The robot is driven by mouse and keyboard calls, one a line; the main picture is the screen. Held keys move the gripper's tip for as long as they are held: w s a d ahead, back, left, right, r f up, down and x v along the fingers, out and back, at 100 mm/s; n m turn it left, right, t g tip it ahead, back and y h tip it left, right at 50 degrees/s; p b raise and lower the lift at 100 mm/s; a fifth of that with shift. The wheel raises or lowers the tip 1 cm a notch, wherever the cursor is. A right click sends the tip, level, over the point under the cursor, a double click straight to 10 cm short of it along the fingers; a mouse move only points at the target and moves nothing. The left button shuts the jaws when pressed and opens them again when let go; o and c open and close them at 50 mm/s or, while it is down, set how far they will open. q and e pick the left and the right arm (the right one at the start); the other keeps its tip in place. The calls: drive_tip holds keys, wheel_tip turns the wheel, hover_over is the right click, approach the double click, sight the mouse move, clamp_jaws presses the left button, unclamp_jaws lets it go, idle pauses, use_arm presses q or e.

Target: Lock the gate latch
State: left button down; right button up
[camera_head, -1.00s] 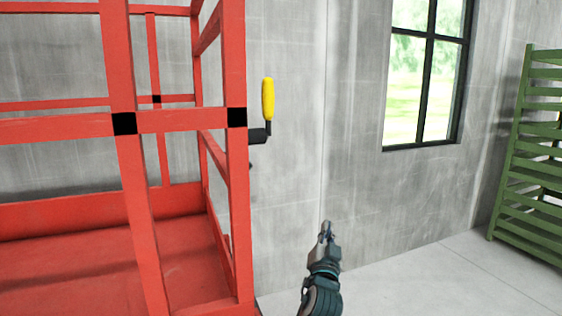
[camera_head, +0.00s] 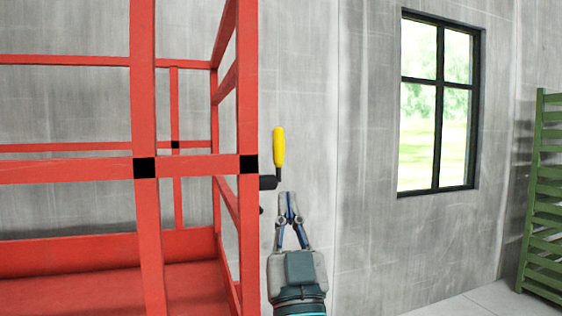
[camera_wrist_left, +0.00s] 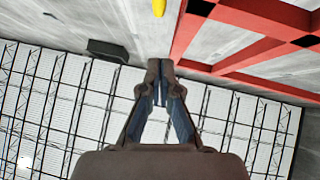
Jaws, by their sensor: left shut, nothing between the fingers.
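The gate latch (camera_head: 279,148) has a yellow upright handle on a dark bracket, at the right post of the red gate frame (camera_head: 248,220). The yellow handle also shows at the top edge of the left wrist view (camera_wrist_left: 159,8). My left gripper (camera_head: 288,197) points upward just below the handle, right of the red post. Its fingertips are together with nothing between them, and they look apart from the handle. In the left wrist view the closed fingertips (camera_wrist_left: 160,66) point toward the handle. My right gripper is not in view.
The red cage's rails and posts fill the left side. A grey concrete wall (camera_head: 365,240) stands behind, with a dark-framed window (camera_head: 438,100) on the right. A green slatted rack (camera_head: 548,190) stands at the far right. The space right of the gripper looks free.

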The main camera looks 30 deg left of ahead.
sight(279, 141)
use_arm(q)
drive_tip(key=p+x, duration=0.1)
drive_tip(key=x, duration=0.3)
drive_tip(key=f+p+x, duration=0.1)
drive_tip(key=p+x, duration=0.1)
drive_tip(key=x, duration=0.2)
drive_tip(key=w+p+x, duration=0.1)
drive_tip(key=p+x, duration=0.1)
drive_tip(key=x, duration=0.2)
drive_tip(key=shift+w+a, duration=0.2)
drive_tip(key=shift+a, duration=0.3)
drive_tip(key=shift+w+a+f, duration=0.1)
drive_tip(key=shift+w+a, duration=0.1)
drive_tip(key=shift+w, duration=0.1)
drive_tip(key=shift+d, duration=0.2)
drive_tip(key=shift+a, duration=0.1)
